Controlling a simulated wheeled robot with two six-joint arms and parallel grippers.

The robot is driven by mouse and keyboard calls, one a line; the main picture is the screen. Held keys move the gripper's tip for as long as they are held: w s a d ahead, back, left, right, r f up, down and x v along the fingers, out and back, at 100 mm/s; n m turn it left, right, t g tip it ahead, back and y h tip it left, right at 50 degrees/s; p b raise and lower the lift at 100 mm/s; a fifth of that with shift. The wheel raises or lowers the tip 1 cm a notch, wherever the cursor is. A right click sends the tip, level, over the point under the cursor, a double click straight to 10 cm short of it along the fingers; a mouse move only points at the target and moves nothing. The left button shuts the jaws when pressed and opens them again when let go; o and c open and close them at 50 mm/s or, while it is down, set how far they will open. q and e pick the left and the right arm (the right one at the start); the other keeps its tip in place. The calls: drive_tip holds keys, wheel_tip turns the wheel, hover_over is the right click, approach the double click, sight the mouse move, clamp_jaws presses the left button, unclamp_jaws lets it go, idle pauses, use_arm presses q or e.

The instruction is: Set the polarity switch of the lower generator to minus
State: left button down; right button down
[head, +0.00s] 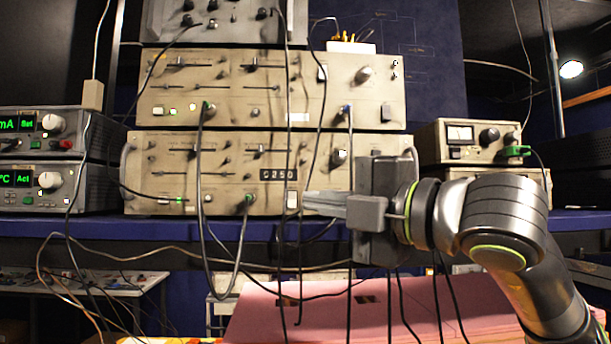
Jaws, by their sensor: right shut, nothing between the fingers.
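My right gripper (308,203) comes in from the right, shut and empty. Its fingertips are just right of the pale switch; I cannot tell if they touch it. The gripper body hides the lower right of the panel. My left gripper is not in view.
Black cables hang across both generators, one looping from a plug (248,198) left of the switch. Green-display instruments (40,175) stand at left, a metered unit (470,140) at right. The blue shelf edge (160,227) runs below, with a pink panel (310,310) under it.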

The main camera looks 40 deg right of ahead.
sight(292, 199)
drive_tip(key=shift+w+d+r+p, duration=0.1)
drive_tip(key=shift+w+d+p, duration=0.15)
drive_tip(key=shift+w+p, duration=0.5)
drive_tip(key=shift+w+d+r+p, duration=0.15)
drive_tip(key=shift+w+d+p, duration=0.15)
drive_tip(key=shift+w, duration=0.85)
drive_tip(key=shift+w+d+r+p, duration=0.1)
drive_tip(key=shift+w+d+p, duration=0.1)
drive_tip(key=shift+w+p, duration=0.55)
drive_tip(key=shift+w+b, duration=0.25)
drive_tip(key=shift+b, duration=0.1)
drive_tip(key=shift+d+b, duration=0.1)
drive_tip(key=shift+b, duration=0.2)
drive_tip(key=shift+r, duration=0.15)
